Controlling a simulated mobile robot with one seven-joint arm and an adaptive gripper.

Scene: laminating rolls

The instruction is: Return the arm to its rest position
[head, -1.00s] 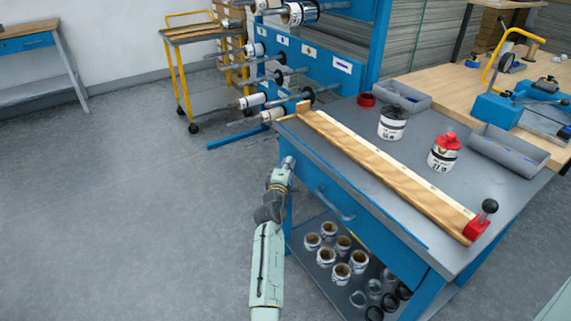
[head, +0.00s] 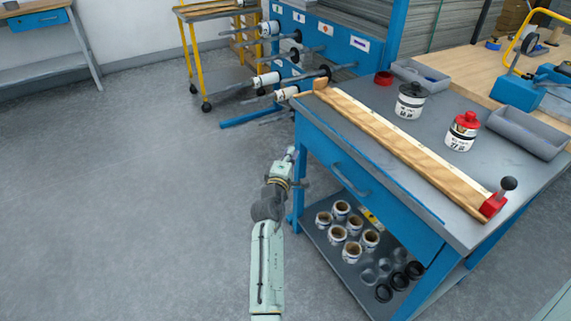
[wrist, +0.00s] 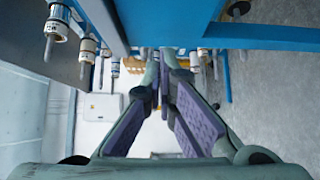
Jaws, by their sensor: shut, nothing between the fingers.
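My arm reaches up from the bottom of the head view, beside the left end of the blue workbench (head: 390,200). My gripper (head: 291,152) is at its far end, small in the head view, near the bench's left corner and apart from anything it could hold. In the wrist view my gripper (wrist: 168,68) shows two fingers with purple pads that converge at the tips, with nothing between them. Whether the arm touches the bench edge I cannot tell.
On the bench lie a wooden bar (head: 400,140), a black-lidded jar (head: 409,103), a red-lidded jar (head: 461,133) and a grey tray (head: 525,133). A rack with rods (head: 310,75) is behind. The floor (head: 150,200) at left is clear.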

